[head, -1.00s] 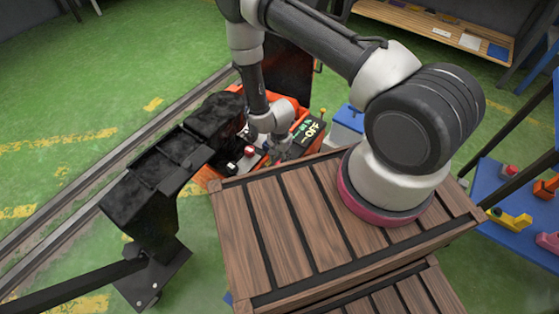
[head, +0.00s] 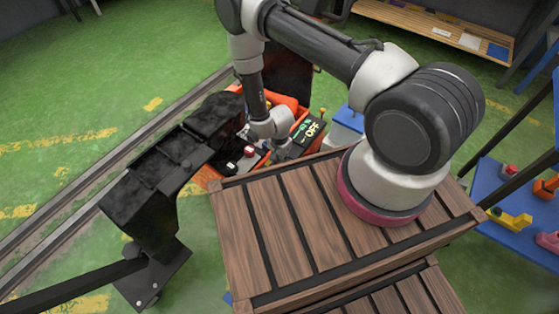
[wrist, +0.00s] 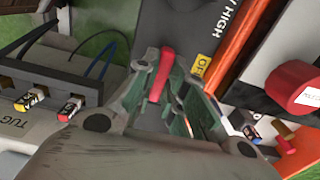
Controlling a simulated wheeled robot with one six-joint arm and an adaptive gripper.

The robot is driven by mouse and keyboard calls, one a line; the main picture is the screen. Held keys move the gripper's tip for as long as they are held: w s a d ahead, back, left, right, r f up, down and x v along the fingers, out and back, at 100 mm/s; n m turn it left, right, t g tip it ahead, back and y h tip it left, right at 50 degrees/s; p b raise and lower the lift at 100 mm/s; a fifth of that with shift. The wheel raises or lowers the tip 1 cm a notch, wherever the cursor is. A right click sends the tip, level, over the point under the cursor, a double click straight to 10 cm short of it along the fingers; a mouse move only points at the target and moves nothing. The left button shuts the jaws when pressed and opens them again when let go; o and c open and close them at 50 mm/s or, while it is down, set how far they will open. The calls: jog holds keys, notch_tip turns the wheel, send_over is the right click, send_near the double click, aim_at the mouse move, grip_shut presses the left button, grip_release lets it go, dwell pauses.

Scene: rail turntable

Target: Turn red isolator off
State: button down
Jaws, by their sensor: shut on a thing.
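The red isolator handle (wrist: 160,74) stands between my gripper's fingers in the wrist view. My gripper (wrist: 167,82) is shut on it, one finger on either side. A yellow label reading "OFF" (wrist: 200,68) is on the dark panel just right of the handle. In the head view, my gripper (head: 283,146) is down at the orange machine (head: 300,112), beside a dark panel marked "OFF" (head: 311,130). The handle is hidden there behind my gripper and wrist.
A large red knob (wrist: 292,84) is close on the right in the wrist view. A grey box with small switches (wrist: 50,98) and cables is on the left. A black bent post (head: 150,185) and a slatted wooden crate (head: 320,230) flank the machine.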

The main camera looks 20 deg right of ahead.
jog(key=n, duration=0.8)
jog(key=shift+n, duration=0.4)
jog(key=n, duration=0.4)
jog(key=shift+n, duration=2.4)
jog(key=c, duration=1.5)
grip_release()
